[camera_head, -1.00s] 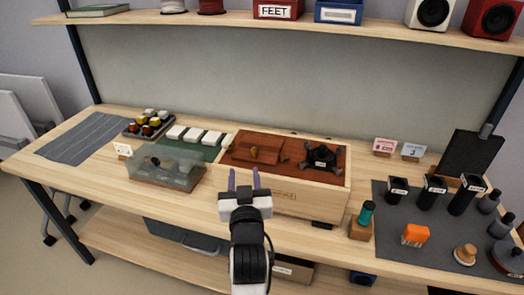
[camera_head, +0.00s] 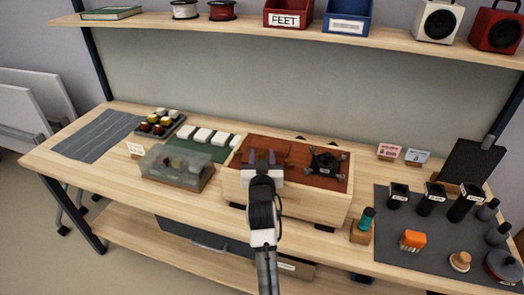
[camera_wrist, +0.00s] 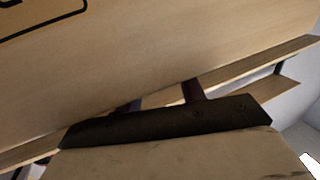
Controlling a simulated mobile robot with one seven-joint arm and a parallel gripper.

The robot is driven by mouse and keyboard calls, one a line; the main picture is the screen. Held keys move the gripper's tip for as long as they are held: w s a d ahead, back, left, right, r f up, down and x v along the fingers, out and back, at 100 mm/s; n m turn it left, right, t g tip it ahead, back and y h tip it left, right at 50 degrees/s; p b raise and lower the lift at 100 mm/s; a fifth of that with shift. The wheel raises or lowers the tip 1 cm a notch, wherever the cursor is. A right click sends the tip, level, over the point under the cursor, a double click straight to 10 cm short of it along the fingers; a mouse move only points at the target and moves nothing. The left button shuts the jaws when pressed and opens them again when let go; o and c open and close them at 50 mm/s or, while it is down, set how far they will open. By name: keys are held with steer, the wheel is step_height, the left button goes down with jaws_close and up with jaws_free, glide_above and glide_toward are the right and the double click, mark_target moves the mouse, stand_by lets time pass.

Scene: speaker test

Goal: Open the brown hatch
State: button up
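The brown hatch (camera_head: 284,147) is set in the dark red-brown top of a pale wooden box (camera_head: 295,203) on the bench. It looks closed, but my gripper hides part of it. My gripper (camera_head: 262,157) appears over the box's front left part, in front of the hatch in the head view. Its two purple fingers are apart with nothing visible between them. In the wrist view, the fingers (camera_wrist: 163,96) show beyond the dark palm, and a pale wooden surface with a black outline (camera_wrist: 130,50) fills the upper part. I cannot tell whether the fingers touch the hatch.
A black star-shaped knob (camera_head: 325,162) sits on the box top, right of the hatch. A clear-lidded case (camera_head: 177,167) stands left of the box. A shelf (camera_head: 240,24) runs above.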

steer(key=shift+w, duration=0.4)
steer(key=shift+c, duration=0.2)
jaws_close()
steer(key=shift+r, duration=0.3)
